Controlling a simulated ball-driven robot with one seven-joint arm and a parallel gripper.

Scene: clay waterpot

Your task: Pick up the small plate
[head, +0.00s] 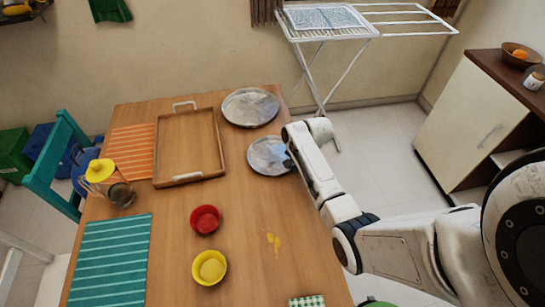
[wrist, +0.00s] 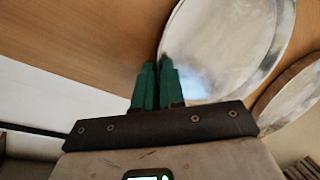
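The small plate (head: 268,157) is a round, worn silver-grey plate at the right edge of the wooden table. It fills much of the top of the wrist view (wrist: 222,45). My gripper (wrist: 157,64) is at the plate's near rim, with two green fingers close together. The rim runs between the fingertips: one finger lies over the plate's face and the other is outside the rim. The fingers appear closed on the rim, though the contact itself is partly hidden. In the head view my arm hides most of the gripper. The plate looks level, on or very close to the table.
A larger silver plate (head: 250,108) lies just behind. A wooden tray (head: 189,146) stands to the left. A red bowl (head: 205,219), a yellow bowl (head: 209,267) and a yellow-lidded press (head: 118,190) are also on the table (head: 170,245). A drying rack (head: 330,30) stands beyond.

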